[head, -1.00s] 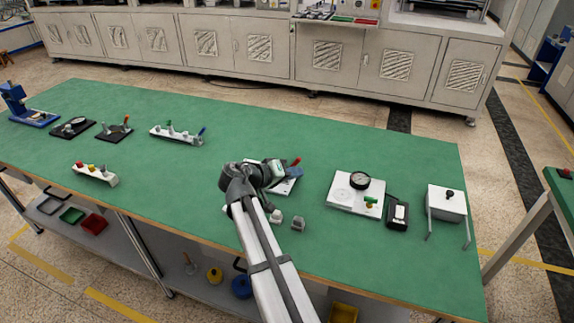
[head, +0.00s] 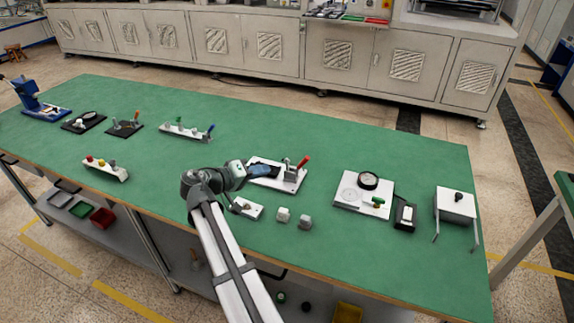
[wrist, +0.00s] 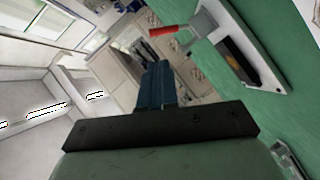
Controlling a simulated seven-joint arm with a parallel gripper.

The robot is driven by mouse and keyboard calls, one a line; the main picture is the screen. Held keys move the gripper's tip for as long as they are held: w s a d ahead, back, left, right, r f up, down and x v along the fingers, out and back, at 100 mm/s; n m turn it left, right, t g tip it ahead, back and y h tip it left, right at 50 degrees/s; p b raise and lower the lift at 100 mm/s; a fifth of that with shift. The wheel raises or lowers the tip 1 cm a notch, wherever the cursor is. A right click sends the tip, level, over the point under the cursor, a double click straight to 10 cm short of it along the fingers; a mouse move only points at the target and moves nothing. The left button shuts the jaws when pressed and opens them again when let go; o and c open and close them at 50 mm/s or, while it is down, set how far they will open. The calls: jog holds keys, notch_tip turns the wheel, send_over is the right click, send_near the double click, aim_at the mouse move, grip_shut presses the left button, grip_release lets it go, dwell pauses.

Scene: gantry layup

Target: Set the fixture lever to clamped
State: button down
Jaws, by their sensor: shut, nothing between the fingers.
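The fixture is a white base plate (head: 291,187) with a dark recess and a grey toggle clamp, right of the middle of the table. Its lever has a red handle (head: 303,161) that stands tilted up and to the right in the head view. In the wrist view the red handle (wrist: 163,31) shows at the top and the white base (wrist: 272,75) at upper right. My gripper (head: 262,170) has blue fingers, closed together and empty, at the left end of the fixture. Its fingertips (wrist: 157,70) appear apart from the red handle in the wrist view.
A small white block-like part (head: 246,208) and two small grey-white knobbed blocks (head: 283,214) lie in front of the fixture. A dial-gauge plate (head: 350,198) and a white box (head: 455,205) stand to the right. The green table (head: 250,115) is clear behind the fixture.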

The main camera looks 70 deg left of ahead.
aim_at(303, 163)
jog(key=x, duration=1.4)
